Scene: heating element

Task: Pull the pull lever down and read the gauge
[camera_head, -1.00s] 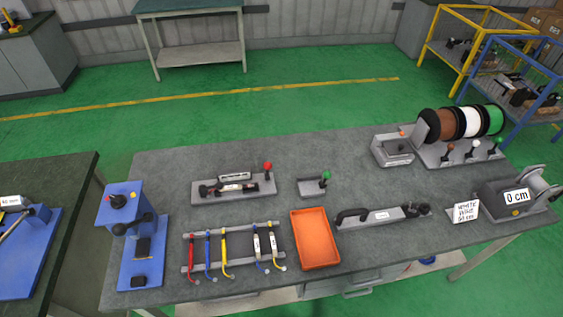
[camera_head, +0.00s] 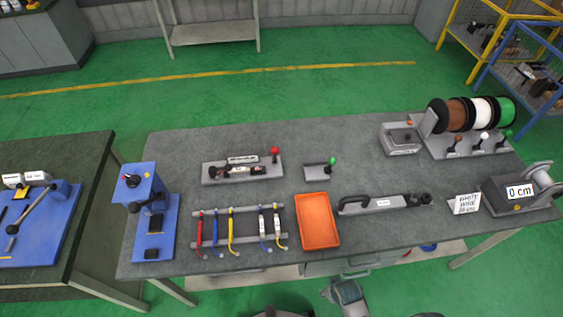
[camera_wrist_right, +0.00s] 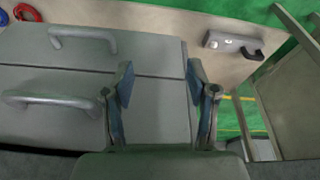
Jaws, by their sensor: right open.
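Several levers show in the head view, and I cannot tell which is the pull lever. A lever with a red knob (camera_head: 275,151) stands upright on a grey fixture (camera_head: 238,171). A lever with a green knob (camera_head: 332,161) stands on a small grey base (camera_head: 318,173). A blue press-like unit (camera_head: 141,180) stands at the bench's left end. I make out no dial gauge; a display on the right reads "0 cm" (camera_head: 519,191). My right gripper (camera_wrist_right: 158,80) is open and empty in the wrist view, by grey drawers (camera_wrist_right: 130,52). My left gripper is not in view.
The grey bench (camera_head: 370,240) also holds an orange tray (camera_head: 318,222), a rack of coloured tools (camera_head: 240,243), a black-handled grey tool (camera_head: 385,204), wire spools (camera_head: 480,112) and a small sign (camera_head: 465,203). The bench's back middle is clear. Another bench (camera_head: 95,150) stands left.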

